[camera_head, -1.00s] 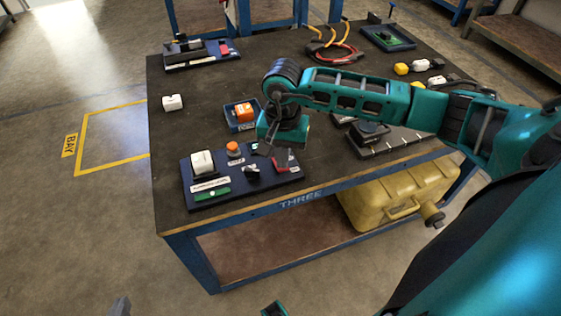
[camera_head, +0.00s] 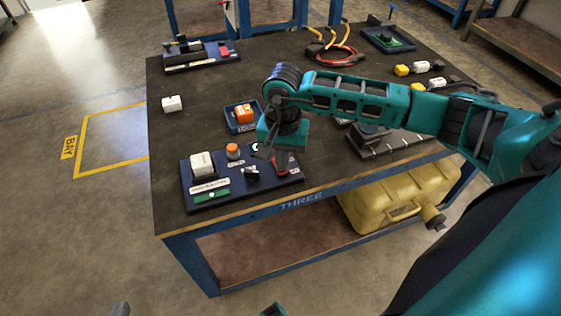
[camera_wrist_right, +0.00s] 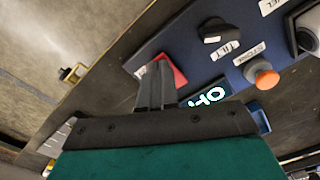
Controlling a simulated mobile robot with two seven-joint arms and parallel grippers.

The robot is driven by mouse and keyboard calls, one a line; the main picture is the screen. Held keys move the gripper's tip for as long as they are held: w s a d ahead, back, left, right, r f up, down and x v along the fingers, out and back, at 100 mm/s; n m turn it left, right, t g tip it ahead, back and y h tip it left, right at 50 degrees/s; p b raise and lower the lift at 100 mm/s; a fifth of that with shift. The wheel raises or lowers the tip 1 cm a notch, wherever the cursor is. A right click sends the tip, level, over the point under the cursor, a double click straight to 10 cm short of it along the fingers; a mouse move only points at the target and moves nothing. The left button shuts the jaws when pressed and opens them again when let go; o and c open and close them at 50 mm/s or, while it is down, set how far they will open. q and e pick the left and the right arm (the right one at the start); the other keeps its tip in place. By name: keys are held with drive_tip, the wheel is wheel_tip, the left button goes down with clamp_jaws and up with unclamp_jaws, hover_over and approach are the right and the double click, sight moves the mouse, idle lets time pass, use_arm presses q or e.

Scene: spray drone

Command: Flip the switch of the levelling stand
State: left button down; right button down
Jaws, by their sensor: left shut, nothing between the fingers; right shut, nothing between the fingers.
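The levelling stand (camera_head: 215,200) is a dark blue panel at the table's near left corner. It carries a white block (camera_head: 203,164), an orange button (camera_head: 232,151), a black knob (camera_head: 251,172) and a green vial (camera_head: 212,195). Its red switch (camera_wrist_right: 173,72) is at the panel's right end, partly hidden by my right gripper in the head view. My right gripper (camera_wrist_right: 155,72) is shut and empty, its fingertips at the switch; contact is unclear. A lit sign (camera_wrist_right: 208,96) shows beside the fingers.
A blue tray (camera_head: 240,128) with an orange-and-white part stands behind the stand. A white block (camera_head: 172,103) lies at the table's left edge. Red cable (camera_head: 335,52) and other panels are farther back. A yellow case (camera_head: 395,200) sits on the lower shelf.

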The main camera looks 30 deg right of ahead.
drive_tip(key=shift+r+p, duration=1.95)
drive_tip(key=shift+r, duration=1.4)
